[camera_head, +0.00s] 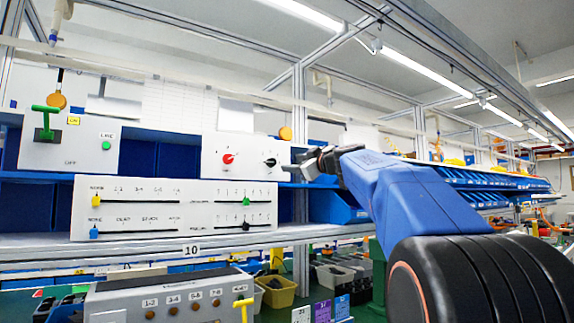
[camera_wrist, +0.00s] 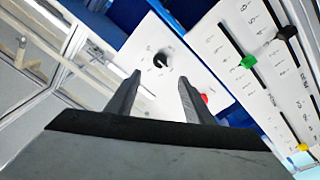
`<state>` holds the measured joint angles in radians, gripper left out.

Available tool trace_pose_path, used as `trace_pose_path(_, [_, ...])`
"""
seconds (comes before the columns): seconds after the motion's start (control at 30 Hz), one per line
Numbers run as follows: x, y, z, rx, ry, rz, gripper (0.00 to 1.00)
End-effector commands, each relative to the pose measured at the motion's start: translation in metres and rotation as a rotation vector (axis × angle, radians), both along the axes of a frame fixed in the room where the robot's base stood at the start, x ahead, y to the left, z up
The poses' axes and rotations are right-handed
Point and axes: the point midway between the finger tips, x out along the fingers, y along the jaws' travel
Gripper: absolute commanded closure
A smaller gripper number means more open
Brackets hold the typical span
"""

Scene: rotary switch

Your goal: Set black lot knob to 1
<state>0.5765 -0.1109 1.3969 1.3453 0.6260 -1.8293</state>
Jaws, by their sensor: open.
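The black lot knob (camera_head: 270,162) sits on the right part of a white panel (camera_head: 245,175), with a red knob (camera_head: 228,159) to its left. In the wrist view the black knob (camera_wrist: 161,61) shows beyond and between my fingertips, with small unreadable marks around it. The red knob (camera_wrist: 204,98) shows partly behind the right finger. My gripper (camera_head: 307,164) is just right of the black knob in the head view. In the wrist view my gripper (camera_wrist: 159,80) has its two fingers apart with nothing between them, and it appears clear of the knob.
Below is a slider panel (camera_head: 140,208) with yellow, blue, green and black sliders. A white box with a green lever (camera_head: 46,122) stands at left. A grey box with several brown knobs (camera_head: 160,298) is at the front. Blue bins (camera_head: 335,207) sit at right.

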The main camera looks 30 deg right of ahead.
Motion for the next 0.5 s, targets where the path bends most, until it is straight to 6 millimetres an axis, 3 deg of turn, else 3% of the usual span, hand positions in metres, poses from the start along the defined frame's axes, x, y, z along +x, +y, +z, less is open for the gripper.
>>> trace_pose_path(0.2, [-0.031, -0.001, -0.003, 0.001, 0.001, 0.0, 0.53])
trace_pose_path(0.5, [-0.042, -0.001, -0.005, 0.0, 0.001, 0.0, 0.53])
